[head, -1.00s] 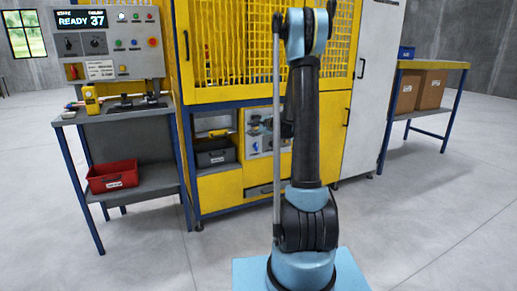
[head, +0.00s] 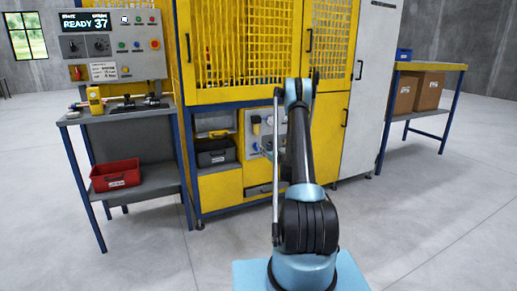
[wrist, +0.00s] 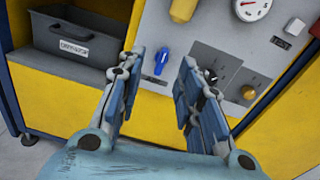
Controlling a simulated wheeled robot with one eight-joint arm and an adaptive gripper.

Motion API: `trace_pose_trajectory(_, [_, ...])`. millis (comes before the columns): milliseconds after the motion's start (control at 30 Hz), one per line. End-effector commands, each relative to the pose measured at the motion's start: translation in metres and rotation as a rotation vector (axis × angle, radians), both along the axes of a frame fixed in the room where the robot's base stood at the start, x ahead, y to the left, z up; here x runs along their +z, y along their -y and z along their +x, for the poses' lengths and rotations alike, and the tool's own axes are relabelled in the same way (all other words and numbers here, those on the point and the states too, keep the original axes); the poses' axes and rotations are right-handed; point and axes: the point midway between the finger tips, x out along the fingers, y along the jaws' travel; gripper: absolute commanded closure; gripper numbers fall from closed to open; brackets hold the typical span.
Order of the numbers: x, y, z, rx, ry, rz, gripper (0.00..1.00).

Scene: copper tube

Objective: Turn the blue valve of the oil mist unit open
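The blue valve (wrist: 161,60) shows in the wrist view as a small blue handle on a grey panel, roughly upright with a slight tilt. A small label sits below it. My gripper (wrist: 163,62) is open, its two blue-padded fingers apart, with the valve seen in the gap between the fingertips and nearer the left finger. The fingers appear apart from the valve; the distance to it is unclear.
A pressure gauge (wrist: 251,8), a yellow cylinder (wrist: 183,10) and a brass knob (wrist: 248,92) are on the panel. A grey bin (wrist: 78,45) stands in the left recess. A red bin (head: 115,175) is on the side table's shelf. The floor around is clear.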

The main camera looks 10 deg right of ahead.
Motion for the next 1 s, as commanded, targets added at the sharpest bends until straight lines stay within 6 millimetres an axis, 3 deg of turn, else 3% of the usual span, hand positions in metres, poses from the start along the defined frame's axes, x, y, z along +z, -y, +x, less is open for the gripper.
trace_pose_trajectory(200, [-0.028,0.013,0.005,-0.037,-0.008,0.103,0.67])
trace_pose_trajectory(467, [-0.031,0.013,0.02,-0.044,-0.008,0.118,0.67])
trace_pose_trajectory(1000, [-0.031,-0.013,0.109,-0.046,-0.008,0.116,0.67])
